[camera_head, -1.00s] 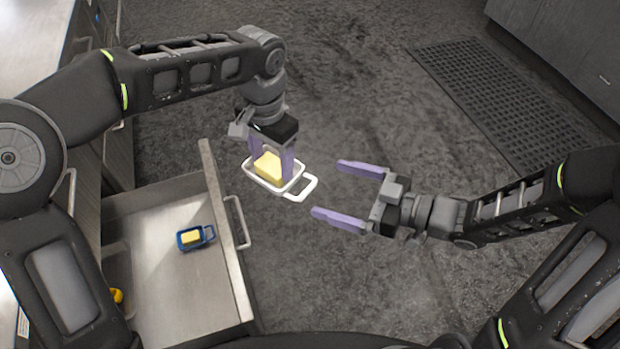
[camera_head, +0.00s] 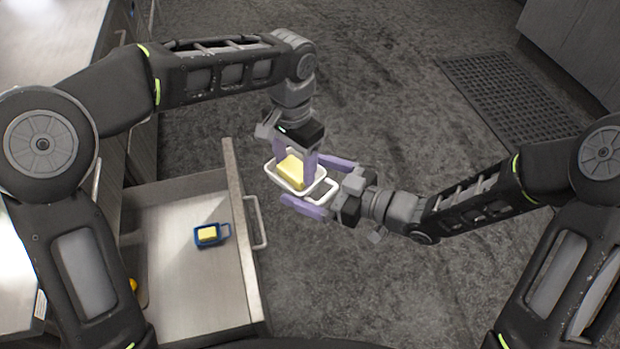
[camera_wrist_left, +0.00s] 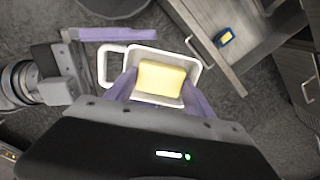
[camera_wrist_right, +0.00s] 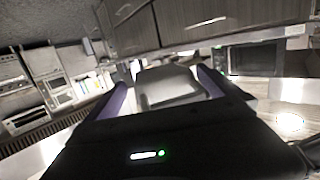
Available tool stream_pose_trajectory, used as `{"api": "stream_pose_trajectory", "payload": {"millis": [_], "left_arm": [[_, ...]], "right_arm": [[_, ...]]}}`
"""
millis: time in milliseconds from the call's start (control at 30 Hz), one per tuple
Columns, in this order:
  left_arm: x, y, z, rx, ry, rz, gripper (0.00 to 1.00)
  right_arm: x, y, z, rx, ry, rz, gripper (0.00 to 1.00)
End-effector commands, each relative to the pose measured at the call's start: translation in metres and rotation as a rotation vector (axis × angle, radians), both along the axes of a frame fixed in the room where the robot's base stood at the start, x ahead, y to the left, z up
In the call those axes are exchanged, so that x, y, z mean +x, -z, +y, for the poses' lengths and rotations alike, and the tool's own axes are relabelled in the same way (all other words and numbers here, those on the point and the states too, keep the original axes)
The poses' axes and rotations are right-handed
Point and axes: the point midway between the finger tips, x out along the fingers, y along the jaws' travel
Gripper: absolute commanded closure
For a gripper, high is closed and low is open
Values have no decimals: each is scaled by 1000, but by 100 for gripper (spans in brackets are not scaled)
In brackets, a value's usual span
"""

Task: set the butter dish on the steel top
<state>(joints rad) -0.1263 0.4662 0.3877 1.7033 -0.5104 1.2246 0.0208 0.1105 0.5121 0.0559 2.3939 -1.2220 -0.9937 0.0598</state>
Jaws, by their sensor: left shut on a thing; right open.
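The butter dish (camera_head: 273,176) is white with a loop handle and a yellow butter block (camera_head: 291,171), held in the air above the floor. My left gripper (camera_head: 294,166) is shut from above, its fingers on either side of the butter; the left wrist view also shows the dish (camera_wrist_left: 189,72). My right gripper (camera_head: 304,181) is open, with its fingers on either side of the dish's handle end. Its wrist view shows the pale dish (camera_wrist_right: 170,78) between the fingers. Contact there cannot be told. A pale counter top (camera_head: 50,40) is at upper left.
An open drawer (camera_head: 185,285) stands below left, with a small blue dish (camera_head: 208,236) of butter and a partly hidden yellow thing in it. Its front and handle (camera_head: 258,222) are close to the held dish. A dark mat (camera_head: 510,100) lies at upper right.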

Motion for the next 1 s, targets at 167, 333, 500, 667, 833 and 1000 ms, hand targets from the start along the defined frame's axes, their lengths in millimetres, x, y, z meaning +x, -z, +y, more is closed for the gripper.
{"api": "stream_pose_trajectory", "payload": {"millis": [167, 333, 500, 667, 833, 1000], "left_arm": [[0, 0, 0, -1, 0, -1, 88], [0, 0, 0, 1, 1, 1, 88], [-1, 0, 0, 2, 2, 4, 87], [-2, 0, 0, 3, 3, 5, 87], [-3, 1, 0, 4, 4, 7, 87], [-2, 1, 0, 2, 4, 6, 26]], "right_arm": [[0, 0, 0, 0, 0, 0, 8], [0, 0, -1, 0, 2, 1, 22], [1, 0, -2, -1, 5, 0, 36], [2, 0, -2, -1, 7, 0, 49], [3, 0, -3, -2, 9, -1, 63], [3, -1, -2, 0, 7, -1, 72]]}}
